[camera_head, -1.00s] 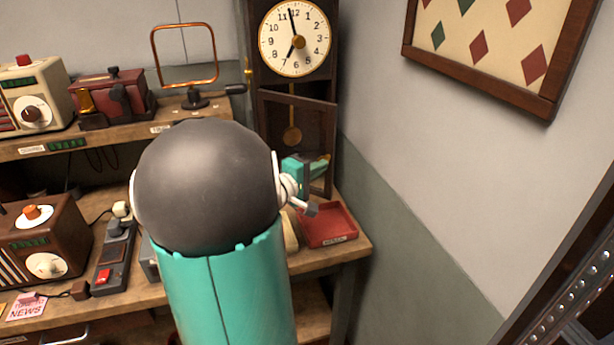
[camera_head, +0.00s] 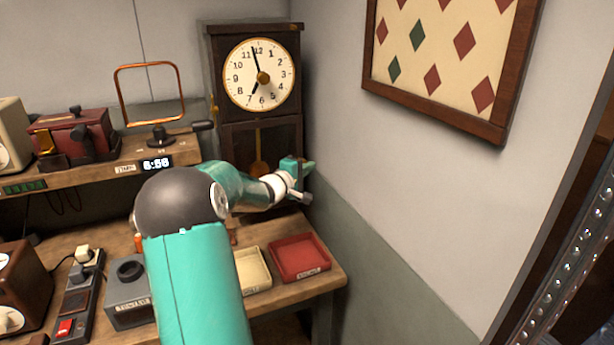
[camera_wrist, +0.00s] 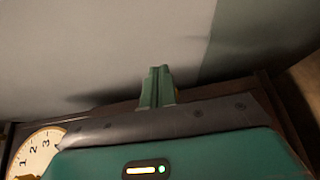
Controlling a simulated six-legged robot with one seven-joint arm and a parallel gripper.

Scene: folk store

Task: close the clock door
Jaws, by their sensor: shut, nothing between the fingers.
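The dark wooden clock (camera_head: 212,80) stands at the back of the bench against the corner, with a round cream face (camera_head: 258,75). Its lower door (camera_head: 285,133) frames the brass pendulum (camera_head: 258,168) and looks flush or nearly flush with the case. Its lower part is hidden by my arm. My gripper (camera_head: 305,166) is at the door's right side, shut and empty; I cannot tell whether it touches the door. In the wrist view, the shut fingers (camera_wrist: 158,78) point toward the grey wall, with the clock face (camera_wrist: 38,150) at lower left.
A red tray (camera_head: 298,257) and a cream tray (camera_head: 252,270) sit on the bench below my gripper. A copper loop antenna (camera_head: 150,66) stands on the shelf to the left. The wall (camera_head: 335,150) is close on the right, with a framed picture (camera_head: 440,65).

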